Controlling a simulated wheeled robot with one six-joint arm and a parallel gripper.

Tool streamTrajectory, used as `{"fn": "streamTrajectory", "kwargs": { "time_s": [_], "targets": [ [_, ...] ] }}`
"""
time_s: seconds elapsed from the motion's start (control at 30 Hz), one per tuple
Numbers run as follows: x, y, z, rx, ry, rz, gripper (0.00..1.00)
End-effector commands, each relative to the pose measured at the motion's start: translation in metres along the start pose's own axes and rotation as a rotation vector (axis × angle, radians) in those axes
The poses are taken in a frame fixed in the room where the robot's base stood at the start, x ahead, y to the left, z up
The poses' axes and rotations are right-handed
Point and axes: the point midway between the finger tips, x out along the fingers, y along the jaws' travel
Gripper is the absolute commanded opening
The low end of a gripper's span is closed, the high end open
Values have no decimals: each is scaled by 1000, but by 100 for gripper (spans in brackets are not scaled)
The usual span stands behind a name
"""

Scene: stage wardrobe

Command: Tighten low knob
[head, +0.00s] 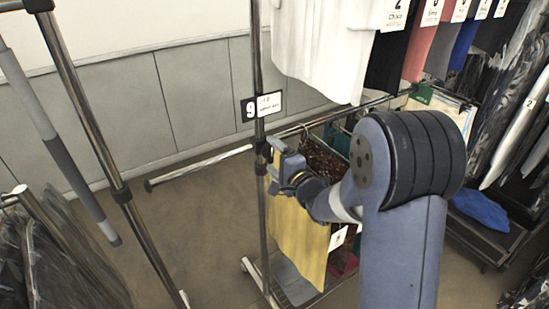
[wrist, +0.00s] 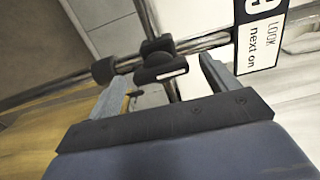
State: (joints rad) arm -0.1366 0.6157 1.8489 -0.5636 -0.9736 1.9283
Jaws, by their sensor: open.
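The low knob (wrist: 162,70) is black with a white strip on its face, and sits on a black clamp where a chrome rail meets an upright post. In the head view the black clamp (head: 261,147) shows on the post, just below a number sign; the knob itself is mostly hidden by my gripper. My gripper (wrist: 164,68) is open, with one finger on each side of the knob and visible gaps on both sides. In the head view my gripper (head: 274,156) is right beside the post.
A sign (head: 262,106) reading 9 hangs on the post above the clamp. A yellow garment (head: 298,240) hangs below my gripper, and a white garment (head: 318,45) above. Another chrome post (head: 85,95) stands left. Bare floor (head: 205,225) lies between the posts.

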Motion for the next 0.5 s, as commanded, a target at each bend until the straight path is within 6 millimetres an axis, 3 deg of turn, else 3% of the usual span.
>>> {"fn": "streamTrajectory", "kwargs": {
  "time_s": [0.27,0.5],
  "targets": [
    [-4,0,0,-1,1,-1,82],
    [-42,1,-2,-2,4,-1,82]
  ]
}}
